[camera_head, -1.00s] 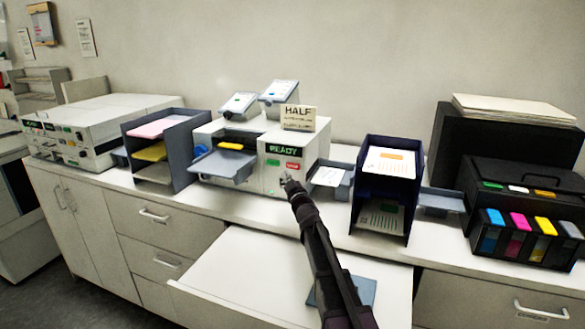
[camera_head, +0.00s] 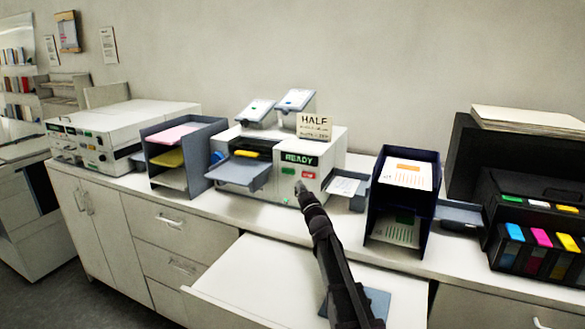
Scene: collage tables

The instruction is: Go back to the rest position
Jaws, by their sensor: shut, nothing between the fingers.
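My gripper (camera_head: 300,188) is shut and empty at the end of my dark arm, which reaches up from the lower right of the middle. Its tip shows in front of the white machine (camera_head: 331,152), just below the green and red buttons on that machine's front. A lit green "READY" display is above the buttons. I cannot tell whether the tip touches the machine.
A tray rack with pink and yellow sheets (camera_head: 208,133) stands left of the machine, a dark paper rack (camera_head: 436,168) right of it. A black unit with coloured cartridges (camera_head: 500,262) is far right. An open drawer or pull-out shelf (camera_head: 235,285) sticks out below my arm.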

